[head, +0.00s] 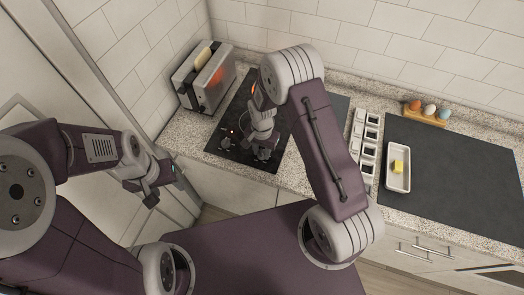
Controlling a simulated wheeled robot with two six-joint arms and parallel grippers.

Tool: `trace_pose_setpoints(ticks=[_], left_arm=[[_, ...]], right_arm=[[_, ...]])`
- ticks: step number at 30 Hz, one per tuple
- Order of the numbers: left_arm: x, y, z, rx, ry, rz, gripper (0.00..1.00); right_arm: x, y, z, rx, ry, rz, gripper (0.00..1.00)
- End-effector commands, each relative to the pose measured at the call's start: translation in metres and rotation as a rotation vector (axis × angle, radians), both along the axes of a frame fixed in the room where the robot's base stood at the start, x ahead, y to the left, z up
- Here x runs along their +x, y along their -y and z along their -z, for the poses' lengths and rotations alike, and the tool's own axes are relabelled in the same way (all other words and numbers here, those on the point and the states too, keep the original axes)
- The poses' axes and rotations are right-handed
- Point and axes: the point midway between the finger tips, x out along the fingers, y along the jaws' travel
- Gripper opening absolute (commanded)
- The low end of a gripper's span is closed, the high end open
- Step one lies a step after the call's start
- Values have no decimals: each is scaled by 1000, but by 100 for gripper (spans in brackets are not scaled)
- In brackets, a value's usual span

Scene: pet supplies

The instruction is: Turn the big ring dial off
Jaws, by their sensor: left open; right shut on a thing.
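The black cooktop (282,150) is set in the speckled counter. Small dials sit along its front left part, with one dial (225,142) showing near an orange light. My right gripper (262,152) reaches down to the front of the cooktop and is shut on a dial there. The gripper hides most of that dial, so I cannot tell its size or how far it is turned. My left gripper (164,182) is open and empty, in front of the counter edge and away from the cooktop.
A metal toaster (204,78) with bread stands at the back left. A strip of small white containers (357,150), a white tray (397,178) with a yellow block, and an egg holder (425,117) are on the right. The dark mat (460,175) is mostly clear.

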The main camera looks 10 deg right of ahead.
Motion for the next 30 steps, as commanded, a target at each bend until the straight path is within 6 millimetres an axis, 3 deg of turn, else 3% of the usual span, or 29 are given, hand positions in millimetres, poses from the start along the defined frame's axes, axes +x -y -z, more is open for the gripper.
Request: trace_pose_setpoints(ticks=[11,30], left_arm=[[0,0,2,0,0,0,53],[0,0,8,0,0,0,53]], right_arm=[[-1,0,0,0,-3,-92,0],[-1,0,1,1,-4,-667,0]])
